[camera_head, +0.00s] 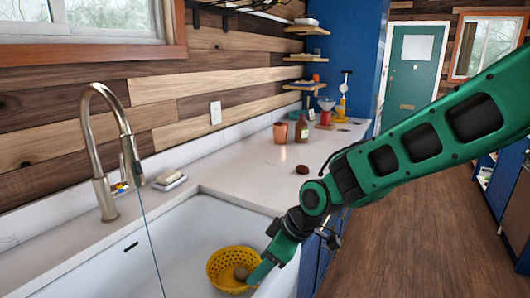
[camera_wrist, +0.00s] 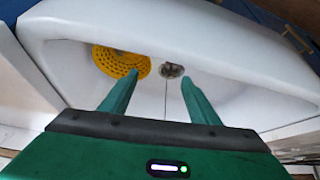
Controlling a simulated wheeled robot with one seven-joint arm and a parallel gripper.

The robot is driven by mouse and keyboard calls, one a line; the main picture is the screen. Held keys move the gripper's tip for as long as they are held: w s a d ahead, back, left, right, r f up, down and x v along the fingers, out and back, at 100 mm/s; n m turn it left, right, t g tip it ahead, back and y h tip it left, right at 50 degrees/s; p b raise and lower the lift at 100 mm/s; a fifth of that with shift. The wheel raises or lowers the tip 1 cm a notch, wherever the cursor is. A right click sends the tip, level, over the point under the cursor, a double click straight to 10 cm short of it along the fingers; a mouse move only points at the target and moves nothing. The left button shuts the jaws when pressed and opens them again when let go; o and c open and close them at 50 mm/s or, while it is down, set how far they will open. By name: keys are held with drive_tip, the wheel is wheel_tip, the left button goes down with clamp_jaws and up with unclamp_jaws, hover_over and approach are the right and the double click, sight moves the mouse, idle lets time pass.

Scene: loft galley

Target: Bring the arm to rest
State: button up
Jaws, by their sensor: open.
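My green arm reaches in from the right in the head view, and my gripper (camera_head: 256,276) points down over the front right of the white sink (camera_head: 185,240). In the wrist view my gripper (camera_wrist: 160,77) shows its two green fingers spread apart with nothing between them. A yellow perforated colander (camera_head: 214,272) stands in the sink just left of the fingers. A brown roundish item (camera_head: 241,273) lies in it. The colander (camera_wrist: 118,63) also shows in the wrist view beyond the left finger, beside the drain (camera_wrist: 171,70).
A curved metal faucet (camera_head: 105,150) rises behind the sink at left. A soap dish (camera_head: 169,181) sits near it. The white counter (camera_head: 245,180) holds a dark round item (camera_head: 302,169), an orange cup (camera_head: 280,133) and a brown bottle (camera_head: 302,128). Open wooden floor (camera_head: 410,240) lies at right.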

drive_tip(key=s+d+r+m+t+h, duration=0.1)
drive_tip(key=s+d+r+m+h, duration=0.15)
drive_tip(key=d+m, duration=0.7)
drive_tip(key=s+d+r+m+t+h, duration=0.15)
drive_tip(key=d+r, duration=0.25)
drive_tip(key=d, duration=1.3)
drive_tip(key=s+d+f+m+g+h, duration=0.1)
drive_tip(key=s+d+m+g, duration=0.4)
drive_tip(key=s+d+m, duration=0.4)
drive_tip(key=s+d, duration=0.5)
drive_tip(key=s, duration=0.4)
drive_tip(key=shift+d+f, duration=0.3)
drive_tip(key=shift+d, duration=0.1)
drive_tip(key=shift+w+f, duration=0.25)
drive_tip(key=shift+w, duration=0.3)
